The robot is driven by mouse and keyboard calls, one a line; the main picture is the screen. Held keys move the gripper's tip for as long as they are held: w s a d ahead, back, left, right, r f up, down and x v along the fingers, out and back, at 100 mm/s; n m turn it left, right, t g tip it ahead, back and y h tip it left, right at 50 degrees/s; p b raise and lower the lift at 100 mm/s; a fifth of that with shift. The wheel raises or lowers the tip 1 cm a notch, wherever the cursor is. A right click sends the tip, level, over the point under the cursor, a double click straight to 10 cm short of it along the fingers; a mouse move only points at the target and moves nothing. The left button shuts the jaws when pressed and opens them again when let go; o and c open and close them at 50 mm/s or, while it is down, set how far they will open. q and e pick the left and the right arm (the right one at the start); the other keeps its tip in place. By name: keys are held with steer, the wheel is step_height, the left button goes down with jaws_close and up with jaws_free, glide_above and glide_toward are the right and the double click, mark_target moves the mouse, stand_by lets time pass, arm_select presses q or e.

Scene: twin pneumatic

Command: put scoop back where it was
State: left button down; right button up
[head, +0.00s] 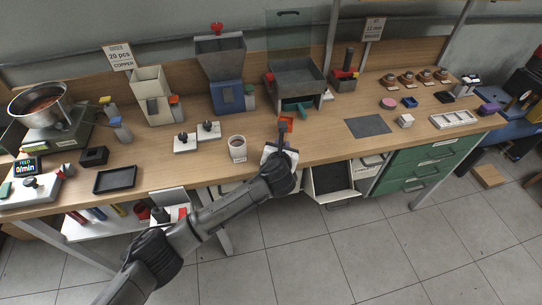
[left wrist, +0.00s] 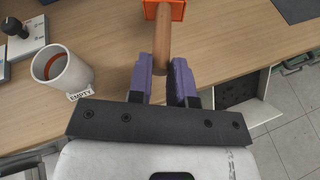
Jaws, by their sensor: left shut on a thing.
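The scoop shows in the left wrist view as a brown wooden handle (left wrist: 162,38) with an orange part (left wrist: 165,9) cut off by the top edge. My left gripper (left wrist: 165,70) has its purple fingers on either side of the handle and is shut on it. In the head view the gripper (head: 282,142) is at the front part of the bench, right of the white cup, with the orange scoop (head: 287,124) just beyond it. The gripper partly hides the scoop there. I cannot tell whether the scoop touches the bench. My right gripper is not in view.
A white cup (head: 237,149) labelled EMPTY stands left of the gripper. White blocks with black knobs (head: 185,143) are further left. A grey hopper bin (head: 297,78) stands behind the scoop. A dark mat (head: 367,126) lies to the right, with bare wood between. An open drawer (head: 332,181) is below.

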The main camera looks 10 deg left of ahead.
arm_select(q)
steer(key=a, duration=0.1)
steer(key=w+a+f, duration=0.1)
steer(key=a+f, duration=0.1)
steer(key=shift+w+a+f+b, duration=0.15)
steer(key=shift+w+a+b, duration=0.1)
steer(key=shift+b, duration=0.1)
steer(key=shift+f+b, duration=0.9)
steer(key=shift+f, duration=1.1)
steer(key=shift+d, duration=0.1)
steer(key=c, duration=1)
jaws_free()
steer(key=shift+f, duration=0.1)
steer(key=shift+c, duration=0.2)
